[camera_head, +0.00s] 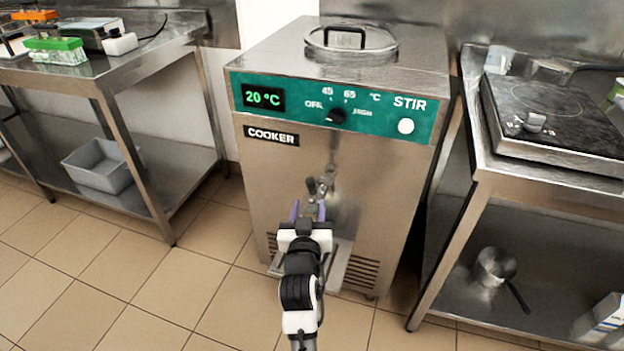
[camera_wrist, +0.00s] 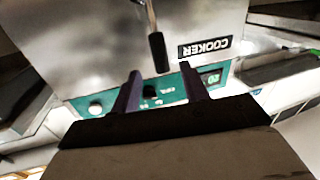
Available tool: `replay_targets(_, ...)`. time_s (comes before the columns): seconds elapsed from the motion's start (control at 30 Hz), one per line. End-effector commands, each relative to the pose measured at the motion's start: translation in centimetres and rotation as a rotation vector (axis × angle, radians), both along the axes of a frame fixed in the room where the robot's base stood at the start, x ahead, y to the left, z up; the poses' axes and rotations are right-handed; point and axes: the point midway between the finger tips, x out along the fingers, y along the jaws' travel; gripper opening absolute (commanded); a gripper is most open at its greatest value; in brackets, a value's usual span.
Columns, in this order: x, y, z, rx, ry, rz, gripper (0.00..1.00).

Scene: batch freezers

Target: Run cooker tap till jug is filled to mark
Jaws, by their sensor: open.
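The cooker (camera_head: 290,165) is a steel cabinet with a green panel, a 20 °C display and a lidded top. Its tap (camera_head: 327,178) is on the front, with a dark lever. In the wrist view, which appears upside down, the black-gripped lever (camera_wrist: 157,50) hangs just ahead of my fingertips. My gripper (camera_head: 308,208) is in front of the tap, its purple fingers apart. In the wrist view my gripper (camera_wrist: 160,68) is open and empty, with the lever's end near the gap. No jug is visible; my arm covers part of the area under the tap.
A drip shelf (camera_head: 340,262) juts out low on the cooker. A steel table (camera_head: 150,75) stands left, with a grey tub (camera_head: 98,165) below. A bench (camera_head: 500,180) with a hob (camera_head: 560,115) stands right, a saucepan (camera_head: 493,267) on its lower shelf. Tiled floor is clear at left.

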Motion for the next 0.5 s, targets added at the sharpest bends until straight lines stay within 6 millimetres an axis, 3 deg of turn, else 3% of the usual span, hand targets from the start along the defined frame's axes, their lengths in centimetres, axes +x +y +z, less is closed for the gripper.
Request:
replay_targets(0.3,6.5,-0.5,0.2,0.001,0.000,-0.002,0.45)
replay_targets(0.5,9.1,-0.7,0.1,0.001,0.000,-0.001,0.45)
